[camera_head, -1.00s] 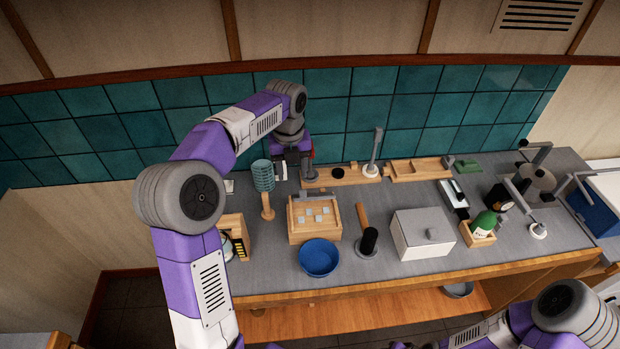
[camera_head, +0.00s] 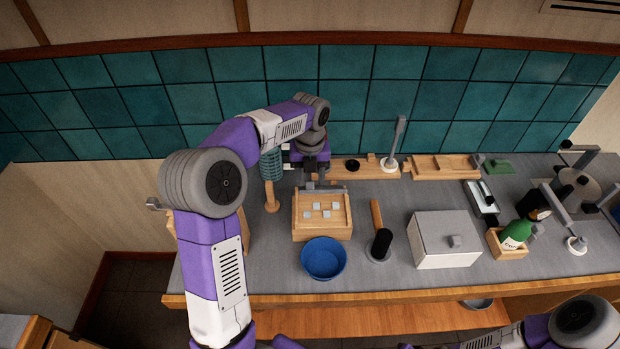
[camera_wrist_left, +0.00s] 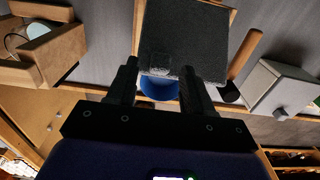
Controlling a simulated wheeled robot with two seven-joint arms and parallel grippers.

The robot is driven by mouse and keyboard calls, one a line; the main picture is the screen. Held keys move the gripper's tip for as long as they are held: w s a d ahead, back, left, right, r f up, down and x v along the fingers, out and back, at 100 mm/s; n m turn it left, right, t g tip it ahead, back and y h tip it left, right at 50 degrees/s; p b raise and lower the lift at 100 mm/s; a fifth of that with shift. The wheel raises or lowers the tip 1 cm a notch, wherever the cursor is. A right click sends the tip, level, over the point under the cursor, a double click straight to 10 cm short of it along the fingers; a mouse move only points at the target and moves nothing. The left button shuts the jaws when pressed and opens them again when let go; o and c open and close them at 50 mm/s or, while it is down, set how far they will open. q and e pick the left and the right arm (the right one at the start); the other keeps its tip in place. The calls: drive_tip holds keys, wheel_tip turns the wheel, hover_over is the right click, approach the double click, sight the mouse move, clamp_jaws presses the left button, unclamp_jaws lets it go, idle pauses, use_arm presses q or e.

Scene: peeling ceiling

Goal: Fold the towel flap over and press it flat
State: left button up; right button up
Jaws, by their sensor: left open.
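A small wooden tray (camera_head: 323,233) with several pale squares on it stands on the grey counter. I make out no plain towel in the head view; a thin grey strip (camera_head: 328,190) runs along the tray's back edge. In the left wrist view a dark grey, rough-textured square sheet (camera_wrist_left: 185,40), perhaps the towel, fills the area ahead of the fingers and hides most of what is under it. My left gripper (camera_head: 310,186) is at the back edge of the tray. Its two fingers (camera_wrist_left: 160,75) are apart, near the sheet's lower edge; contact is unclear. My right gripper is out of view.
A blue bowl (camera_head: 323,259) stands in front of the tray. A mallet-like tool (camera_head: 376,214) and a white lidded box (camera_head: 446,240) stand to the right. A teal-headed brush-like object (camera_head: 271,165) is at left. Tiled wall (camera_head: 345,95) rises behind.

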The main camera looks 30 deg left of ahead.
use_arm(q)
drive_tip(key=shift+f, duration=0.4)
clamp_jaws()
